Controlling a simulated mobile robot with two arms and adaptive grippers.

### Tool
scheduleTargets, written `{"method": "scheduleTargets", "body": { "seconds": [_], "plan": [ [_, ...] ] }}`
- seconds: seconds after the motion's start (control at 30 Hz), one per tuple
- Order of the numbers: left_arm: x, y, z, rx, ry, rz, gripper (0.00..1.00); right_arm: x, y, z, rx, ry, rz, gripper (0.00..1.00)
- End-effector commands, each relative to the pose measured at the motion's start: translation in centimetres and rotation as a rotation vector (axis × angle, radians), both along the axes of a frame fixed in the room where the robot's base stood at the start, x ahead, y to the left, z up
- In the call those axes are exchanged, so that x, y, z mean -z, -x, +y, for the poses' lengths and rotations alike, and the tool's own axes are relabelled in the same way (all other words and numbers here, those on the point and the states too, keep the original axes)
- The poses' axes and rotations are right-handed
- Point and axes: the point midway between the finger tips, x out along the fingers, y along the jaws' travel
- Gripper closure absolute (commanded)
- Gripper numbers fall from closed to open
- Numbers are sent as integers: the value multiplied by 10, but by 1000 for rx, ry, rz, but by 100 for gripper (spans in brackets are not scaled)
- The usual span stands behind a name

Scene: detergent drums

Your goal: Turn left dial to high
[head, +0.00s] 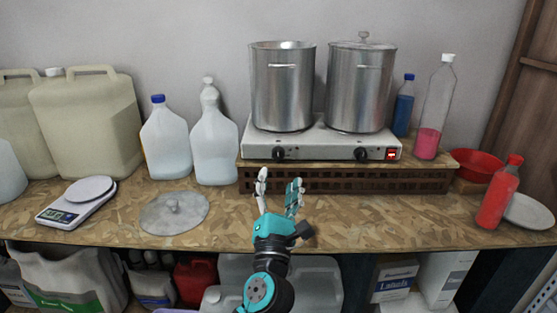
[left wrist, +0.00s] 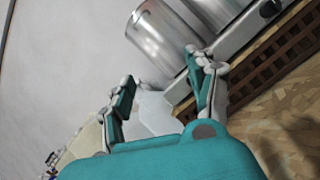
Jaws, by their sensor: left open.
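The white two-plate hot plate (head: 320,140) stands on a brown slatted crate (head: 345,181). Its left dial (head: 278,154) is a black round knob on the front panel; its pointer setting is too small to read. The right dial (head: 361,154) is a matching knob, with a lit red switch (head: 392,154) beside it. My left gripper (head: 279,183) is open and empty, in front of and a little below the left dial, apart from it. In the left wrist view its fingers (left wrist: 160,92) are spread, and a dark knob (left wrist: 268,9) shows at the upper right. My right gripper is not seen.
Two steel pots stand on the hot plate, the left pot (head: 283,88) uncovered and the right pot (head: 361,88) lidded. A loose lid (head: 174,213), a scale (head: 76,201) and jugs (head: 214,145) are to the left. A red bottle (head: 499,193) stands right. The bench front is clear.

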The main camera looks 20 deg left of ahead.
Motion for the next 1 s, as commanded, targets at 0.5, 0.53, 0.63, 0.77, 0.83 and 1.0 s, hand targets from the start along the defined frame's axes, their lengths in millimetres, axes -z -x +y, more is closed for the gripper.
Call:
{"method": "scheduleTargets", "body": {
  "seconds": [0.5,0.53,0.63,0.77,0.83,1.0],
  "plan": [
    [53,-55,11,-44,463,264,42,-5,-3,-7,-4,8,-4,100],
    [52,-59,13,-43,463,264,42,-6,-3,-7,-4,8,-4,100],
    [52,-79,19,-44,460,263,42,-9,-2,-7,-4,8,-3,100],
    [52,-106,29,-44,459,263,42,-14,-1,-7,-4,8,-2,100],
    [52,-120,35,-45,459,263,42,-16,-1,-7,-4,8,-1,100],
    [52,-155,47,-44,459,262,42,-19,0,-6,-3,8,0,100]
  ]
}}
